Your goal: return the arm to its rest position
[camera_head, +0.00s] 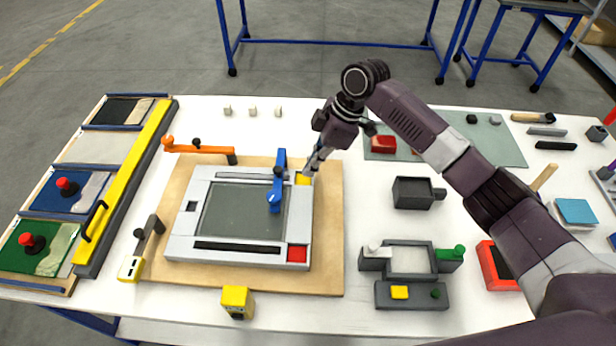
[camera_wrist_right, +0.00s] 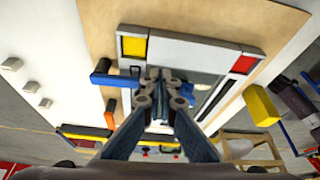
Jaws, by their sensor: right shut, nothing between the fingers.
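My right arm (camera_head: 450,150) comes in from the lower right of the head view and reaches over the table. My right gripper (camera_head: 310,168) points down at the upper right corner of the grey-white frame, near its yellow square (camera_head: 303,179). In the right wrist view the gripper's (camera_wrist_right: 165,85) fingers are together with nothing held. The frame (camera_head: 180,240) lies on a tan board (camera_head: 330,235). A blue lever (camera_head: 279,170) stands just left of the gripper; I cannot tell whether they touch. My left gripper is not in view.
An orange lever (camera_head: 200,149) and a yellow block (camera_head: 237,300) flank the frame. Right of it stand a dark box (camera_head: 413,193) and a grey fixture (camera_head: 411,294). A green mat (camera_head: 500,140) lies under my arm. Small white blocks (camera_head: 252,112) sit at the back edge.

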